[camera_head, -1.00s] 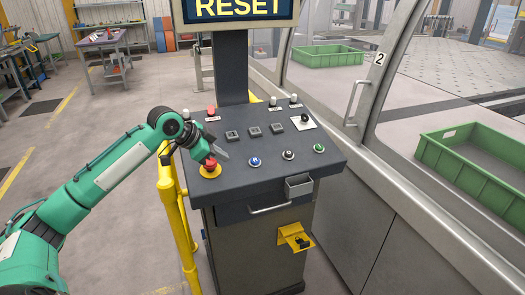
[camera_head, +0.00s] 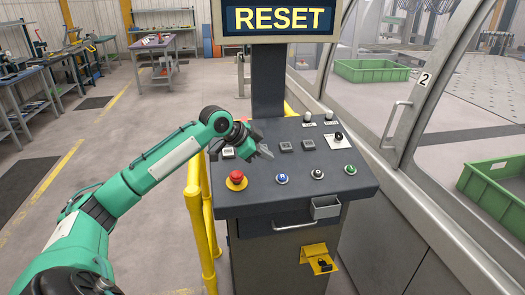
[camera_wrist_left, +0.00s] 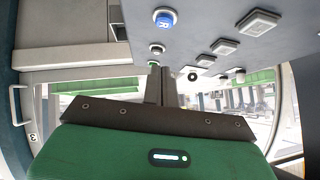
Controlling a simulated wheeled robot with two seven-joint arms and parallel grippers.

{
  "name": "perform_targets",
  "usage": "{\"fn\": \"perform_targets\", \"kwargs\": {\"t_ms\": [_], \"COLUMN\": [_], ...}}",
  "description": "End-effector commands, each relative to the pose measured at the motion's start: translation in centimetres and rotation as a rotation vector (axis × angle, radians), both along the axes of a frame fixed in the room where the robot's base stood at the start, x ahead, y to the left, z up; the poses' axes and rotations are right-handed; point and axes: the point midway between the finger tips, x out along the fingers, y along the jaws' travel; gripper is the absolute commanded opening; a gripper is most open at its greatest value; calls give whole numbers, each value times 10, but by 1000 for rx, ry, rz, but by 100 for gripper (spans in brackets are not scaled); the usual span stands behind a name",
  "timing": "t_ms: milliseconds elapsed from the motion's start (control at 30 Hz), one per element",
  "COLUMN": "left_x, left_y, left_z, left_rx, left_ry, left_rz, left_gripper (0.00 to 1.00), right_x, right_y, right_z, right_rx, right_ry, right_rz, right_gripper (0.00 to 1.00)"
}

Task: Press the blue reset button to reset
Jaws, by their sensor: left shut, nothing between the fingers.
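The blue reset button (camera_head: 281,178), marked with a white letter, sits on the sloped dark console top between a red emergency stop (camera_head: 236,181) and a black button (camera_head: 317,173). The blue button also shows in the left wrist view (camera_wrist_left: 165,18), near the top. My left gripper (camera_head: 267,152) is shut and empty. In the head view its tips appear above and slightly left of the blue button, apart from it. In the left wrist view the shut fingers (camera_wrist_left: 160,76) point up the picture, below the button. My right gripper is not in view.
A screen reading RESET (camera_head: 280,19) stands on a post behind the console. A green button (camera_head: 350,169) and square grey keys (camera_head: 286,146) share the panel. A yellow rail (camera_head: 198,215) runs along the console's left side. Green crates (camera_head: 372,71) lie behind the glass.

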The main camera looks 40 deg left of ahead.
Motion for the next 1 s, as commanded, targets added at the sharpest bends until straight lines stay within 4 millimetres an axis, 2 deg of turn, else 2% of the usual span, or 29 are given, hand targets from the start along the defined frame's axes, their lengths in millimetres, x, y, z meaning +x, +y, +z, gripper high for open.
{"fn": "perform_targets", "kwargs": {"t_ms": [33, 300, 500, 700, 1000], "left_x": [7, 41, 44, 45, 45], "left_y": [-5, -23, -17, -14, -14], "left_z": [-4, -41, -70, -81, -82], "left_rx": [-4, -2, 0, 2, 1], "left_ry": [1, 1, 3, 1, 0], "left_rz": [-1, -1, 0, 0, 0], "left_gripper": [0, 0, 0, 0, 0], "right_x": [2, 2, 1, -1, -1], "right_y": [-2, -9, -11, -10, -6], "right_z": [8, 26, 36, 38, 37], "right_rx": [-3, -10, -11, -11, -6], "right_ry": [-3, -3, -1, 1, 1], "right_rz": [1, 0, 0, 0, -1], "right_gripper": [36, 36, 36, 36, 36]}}
